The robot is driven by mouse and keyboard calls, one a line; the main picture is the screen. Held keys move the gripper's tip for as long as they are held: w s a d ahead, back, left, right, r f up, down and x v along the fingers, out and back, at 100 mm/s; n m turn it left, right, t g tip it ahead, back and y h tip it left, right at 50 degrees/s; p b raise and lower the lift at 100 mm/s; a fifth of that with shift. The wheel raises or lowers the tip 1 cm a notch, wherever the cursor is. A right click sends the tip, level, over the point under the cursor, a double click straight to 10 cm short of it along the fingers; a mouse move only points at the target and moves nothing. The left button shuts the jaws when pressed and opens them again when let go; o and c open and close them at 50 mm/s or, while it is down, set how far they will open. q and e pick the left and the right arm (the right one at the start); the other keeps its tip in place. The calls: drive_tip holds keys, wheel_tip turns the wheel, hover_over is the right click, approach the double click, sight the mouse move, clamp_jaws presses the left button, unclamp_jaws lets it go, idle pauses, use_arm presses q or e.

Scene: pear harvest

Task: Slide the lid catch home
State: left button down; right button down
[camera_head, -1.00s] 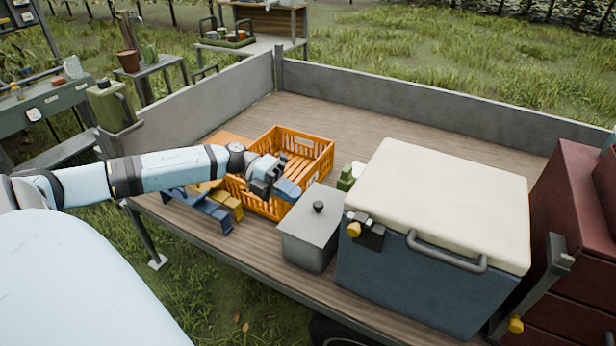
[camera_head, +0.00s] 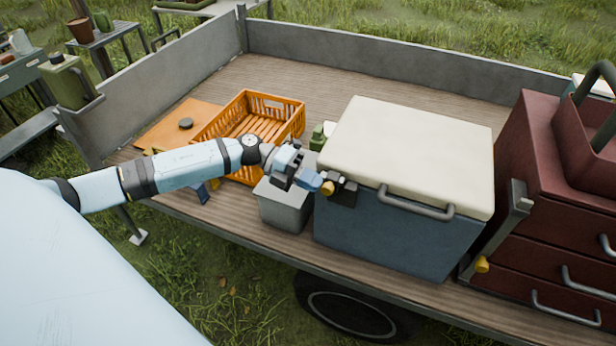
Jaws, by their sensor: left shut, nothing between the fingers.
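A blue cool box with a cream lid (camera_head: 405,150) stands on the trailer bed, its lid down. The lid catch (camera_head: 343,191) is a dark block with a yellow knob (camera_head: 327,188) at the upper left of the box's front. My left gripper (camera_head: 318,183) is shut and empty, with its blue fingertips right beside the yellow knob on its left. I cannot tell whether they touch it. The catch's exact position is too small to read. My right gripper is not in view.
A grey bin (camera_head: 283,206) stands under my left gripper, left of the cool box. An orange crate (camera_head: 272,105) sits behind my left arm. A dark red drawer cabinet (camera_head: 545,200) stands close on the right. The bed behind the box is clear.

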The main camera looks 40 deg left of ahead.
sight(324, 185)
use_arm(q)
drive_tip(key=shift+w+d+p, duration=0.2)
drive_tip(key=shift+d, duration=0.6)
drive_tip(key=shift+w+d+p, duration=0.15)
drive_tip(key=shift+w+d, duration=0.05)
drive_tip(key=shift+d, duration=0.55)
drive_tip(key=shift+s+a, duration=0.1)
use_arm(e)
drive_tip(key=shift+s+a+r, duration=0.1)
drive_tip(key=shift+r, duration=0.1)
